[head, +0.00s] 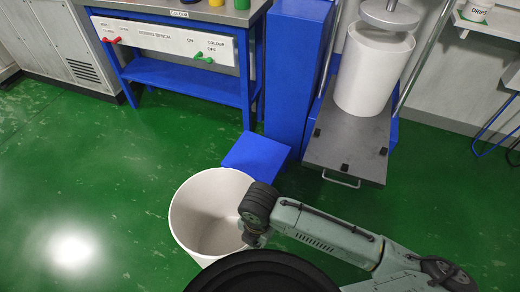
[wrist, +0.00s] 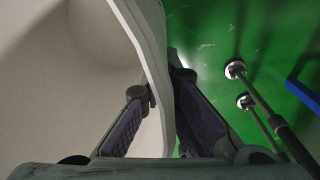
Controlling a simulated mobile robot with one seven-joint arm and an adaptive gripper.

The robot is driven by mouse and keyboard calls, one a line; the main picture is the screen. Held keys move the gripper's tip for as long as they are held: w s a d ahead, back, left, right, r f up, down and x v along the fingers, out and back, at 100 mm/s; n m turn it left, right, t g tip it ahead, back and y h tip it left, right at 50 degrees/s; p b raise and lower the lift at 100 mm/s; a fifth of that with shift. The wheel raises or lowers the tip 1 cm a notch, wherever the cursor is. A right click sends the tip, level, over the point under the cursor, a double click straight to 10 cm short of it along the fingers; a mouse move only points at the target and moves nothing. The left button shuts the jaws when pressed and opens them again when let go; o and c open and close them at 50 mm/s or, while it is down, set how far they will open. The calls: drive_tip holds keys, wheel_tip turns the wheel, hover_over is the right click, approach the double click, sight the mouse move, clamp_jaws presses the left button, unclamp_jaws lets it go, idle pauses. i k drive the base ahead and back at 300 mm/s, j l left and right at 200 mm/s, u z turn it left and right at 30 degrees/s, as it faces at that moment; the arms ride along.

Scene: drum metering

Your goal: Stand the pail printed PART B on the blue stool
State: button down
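A large white open-topped pail (head: 186,222) is in front of my body in the head view. No print shows on its visible side, so I cannot read whether it says PART B. My gripper (head: 250,238) is at its right rim. In the wrist view the pail wall (wrist: 150,45) runs between the two fingers of my gripper (wrist: 160,92), one inside and one outside, and they appear closed on it. The blue stool (head: 256,155) shows as a flat blue square just behind the pail. I cannot tell whether the pail touches the floor.
A blue column (head: 297,70) stands behind the stool. To its right, another white drum (head: 372,75) stands under a round press plate (head: 388,14) on a grey platform (head: 345,150). A blue-framed bench (head: 185,75) is at the back left. Green floor is clear at left.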

sight(262, 157)
drive_tip(key=i+l, duration=0.2)
drive_tip(key=i, duration=0.15)
drive_tip(key=i+l, duration=0.2)
drive_tip(key=i, duration=0.2)
drive_tip(key=i+l, duration=0.2)
drive_tip(key=i, duration=0.15)
